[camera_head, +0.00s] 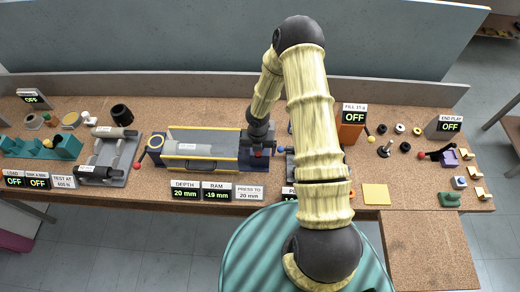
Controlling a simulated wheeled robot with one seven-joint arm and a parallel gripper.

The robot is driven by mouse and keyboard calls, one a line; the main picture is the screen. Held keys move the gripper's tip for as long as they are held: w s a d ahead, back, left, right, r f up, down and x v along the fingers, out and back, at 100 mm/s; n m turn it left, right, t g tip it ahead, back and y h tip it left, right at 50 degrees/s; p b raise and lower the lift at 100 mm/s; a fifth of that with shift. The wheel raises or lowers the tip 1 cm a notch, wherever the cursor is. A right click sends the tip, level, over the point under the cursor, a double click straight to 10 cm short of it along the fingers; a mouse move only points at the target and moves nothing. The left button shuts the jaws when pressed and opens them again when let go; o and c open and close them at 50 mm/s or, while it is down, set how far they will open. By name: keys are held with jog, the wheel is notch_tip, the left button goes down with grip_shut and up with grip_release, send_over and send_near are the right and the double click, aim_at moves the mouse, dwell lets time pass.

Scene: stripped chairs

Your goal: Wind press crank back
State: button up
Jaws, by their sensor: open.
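My gripper (260,150) is open, pointing down at the press's right end by small red and blue parts. Whether it touches them cannot be told.
A grey fixture (110,158) and green blocks (62,148) stand to the left. My arm hides part of the bench centre.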

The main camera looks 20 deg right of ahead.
jog(key=shift+r+p, duration=2.75)
jog(key=shift+r, duration=0.25)
jog(key=shift+r+b, duration=0.15)
jog(key=shift+b, duration=0.15)
jog(key=s+r+m+t+b, duration=0.1)
jog(key=s+r+m+b, duration=0.5)
jog(key=m, duration=1)
jog(key=s+r+m+t+b, duration=0.1)
jog(key=s+r+m+b, duration=0.5)
jog(key=m, duration=1)
notch_tip(320, 180, up, 4)
jog(key=s, duration=0.2)
jog(key=shift+s+d+t+b, duration=0.3)
jog(key=shift+d+b, duration=0.05)
jog(key=shift+b, duration=0.05)
